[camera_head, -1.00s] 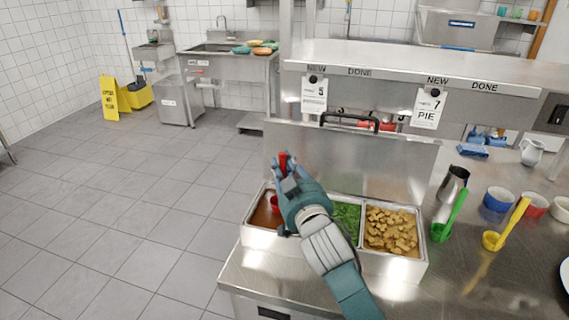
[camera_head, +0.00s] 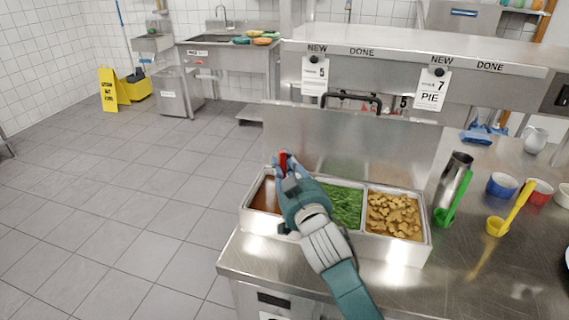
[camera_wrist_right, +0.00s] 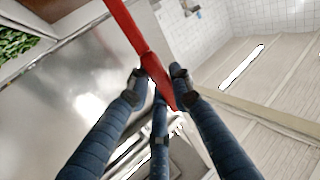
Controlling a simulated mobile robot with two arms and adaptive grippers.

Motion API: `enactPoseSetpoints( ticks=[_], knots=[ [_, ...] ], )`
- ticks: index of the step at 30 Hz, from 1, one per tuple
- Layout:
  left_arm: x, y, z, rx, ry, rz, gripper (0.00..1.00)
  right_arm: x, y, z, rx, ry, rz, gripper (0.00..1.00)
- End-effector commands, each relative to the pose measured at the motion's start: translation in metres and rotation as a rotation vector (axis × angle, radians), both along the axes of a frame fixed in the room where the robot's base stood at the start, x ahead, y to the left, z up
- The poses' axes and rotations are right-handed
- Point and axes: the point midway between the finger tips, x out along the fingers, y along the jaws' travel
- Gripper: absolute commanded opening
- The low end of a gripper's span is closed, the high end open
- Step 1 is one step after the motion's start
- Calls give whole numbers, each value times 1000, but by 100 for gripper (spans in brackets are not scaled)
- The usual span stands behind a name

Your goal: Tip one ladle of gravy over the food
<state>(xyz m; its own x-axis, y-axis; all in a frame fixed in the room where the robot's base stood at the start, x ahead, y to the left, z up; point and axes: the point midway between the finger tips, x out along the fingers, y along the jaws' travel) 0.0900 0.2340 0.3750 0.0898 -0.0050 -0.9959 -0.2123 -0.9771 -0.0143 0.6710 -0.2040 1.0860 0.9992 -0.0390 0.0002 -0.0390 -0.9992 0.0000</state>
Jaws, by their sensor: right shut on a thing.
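My right gripper (camera_head: 286,168) is above the left part of the food container and is shut on the red ladle (camera_head: 283,158). In the right wrist view the ladle's red handle (camera_wrist_right: 126,28) runs between the fingers (camera_wrist_right: 158,84). The ladle's bowl is hidden in the head view. The brown gravy (camera_head: 266,196) fills the left compartment, partly covered by my gripper. Chopped greens (camera_head: 343,203) lie in the middle compartment and golden-brown chunks (camera_head: 393,216) in the right one. A white plate (camera_head: 566,273) is cut off at the right edge. My left gripper is not in view.
Blue (camera_head: 502,186) and red (camera_head: 538,191) bowls stand behind. A steel panel (camera_head: 350,145) rises behind the container. The counter's front right is clear.

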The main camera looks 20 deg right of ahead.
Motion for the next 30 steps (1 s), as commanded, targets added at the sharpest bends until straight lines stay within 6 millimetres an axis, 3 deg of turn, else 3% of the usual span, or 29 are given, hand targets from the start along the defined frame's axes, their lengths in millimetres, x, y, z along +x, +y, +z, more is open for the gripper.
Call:
enactPoseSetpoints(
  ticks=[8,30],
  knots=[
    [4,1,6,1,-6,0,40,0,0,7,1,-1,0,0],
    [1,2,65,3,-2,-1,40,0,0,67,1,-1,0,0]
  ],
)
